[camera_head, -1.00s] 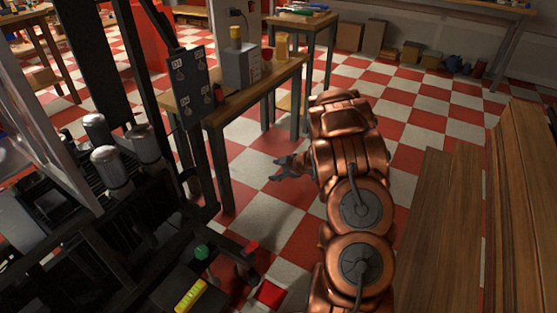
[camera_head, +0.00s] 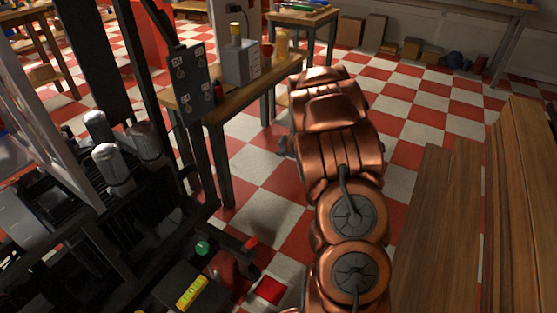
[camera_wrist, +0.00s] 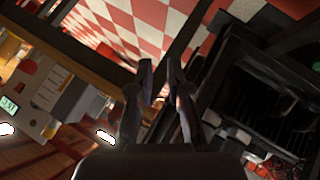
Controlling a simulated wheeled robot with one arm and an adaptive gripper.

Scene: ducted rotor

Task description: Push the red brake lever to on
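The red brake lever shows as a red tip (camera_head: 250,243) on a dark arm at the lower right of the black machine, in the head view. I cannot make it out for sure in the wrist view. My gripper (camera_head: 284,146) is mostly hidden behind my copper arm in the head view, above the floor beyond the lever and apart from it. In the wrist view my gripper's (camera_wrist: 160,66) two fingers stand close together with a narrow gap and nothing between them.
The black machine (camera_head: 70,262) fills the left side, with metal cylinders (camera_head: 113,164) and a panel (camera_head: 190,84). A wooden table (camera_head: 222,112) with a grey box (camera_head: 241,62) stands behind. Planks (camera_head: 437,230) lie at the right. Checkered floor is open between.

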